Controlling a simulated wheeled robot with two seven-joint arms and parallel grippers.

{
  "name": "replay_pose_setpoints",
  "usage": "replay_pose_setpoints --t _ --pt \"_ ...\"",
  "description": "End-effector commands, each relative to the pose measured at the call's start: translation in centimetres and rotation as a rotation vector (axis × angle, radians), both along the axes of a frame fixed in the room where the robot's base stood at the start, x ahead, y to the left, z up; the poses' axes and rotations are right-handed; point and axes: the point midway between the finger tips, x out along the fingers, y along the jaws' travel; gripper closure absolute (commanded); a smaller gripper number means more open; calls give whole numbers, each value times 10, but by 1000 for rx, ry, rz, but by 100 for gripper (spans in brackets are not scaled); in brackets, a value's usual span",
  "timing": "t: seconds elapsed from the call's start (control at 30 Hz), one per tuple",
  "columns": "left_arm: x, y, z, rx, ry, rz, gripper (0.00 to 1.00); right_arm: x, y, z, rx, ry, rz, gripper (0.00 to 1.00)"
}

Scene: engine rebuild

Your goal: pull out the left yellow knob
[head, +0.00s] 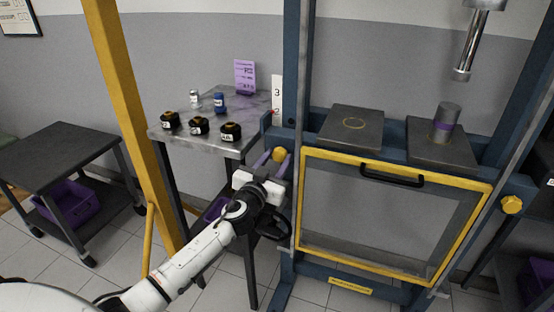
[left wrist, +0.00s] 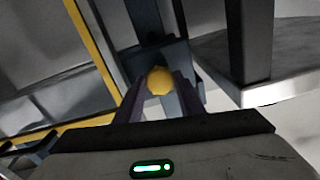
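The left yellow knob (head: 279,154) sits on the left side of the blue press frame, level with the top of the yellow-framed guard. It also shows in the left wrist view (left wrist: 159,80), centred between the tips of my two dark fingers. My left gripper (head: 277,158) reaches up to it from below left, with one finger on either side. Whether the fingers touch the knob is too small to tell. A second yellow knob (head: 512,204) is on the right side of the frame. My right gripper is not in view.
The guard (head: 392,271) with a black handle (head: 392,175) fills the front of the press. Dark blocks (head: 351,127) lie on top, one bearing a grey cylinder (head: 445,121). A metal table (head: 180,134) with small parts stands close left. A yellow post (head: 131,110) rises beside my arm.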

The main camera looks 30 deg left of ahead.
Motion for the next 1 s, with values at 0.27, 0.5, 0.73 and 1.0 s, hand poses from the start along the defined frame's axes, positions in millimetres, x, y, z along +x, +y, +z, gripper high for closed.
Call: replay_pose_setpoints --t 0.27,0.5,0.73,1.0 --pt "0 0 0 0 0 0 100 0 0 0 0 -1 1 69" --pt "-28 -8 -2 -5 2 -2 100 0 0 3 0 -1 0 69" --pt "-56 -14 -1 -3 1 -1 100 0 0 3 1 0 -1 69" --pt "-59 -15 -2 -1 3 -2 100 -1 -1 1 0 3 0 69"
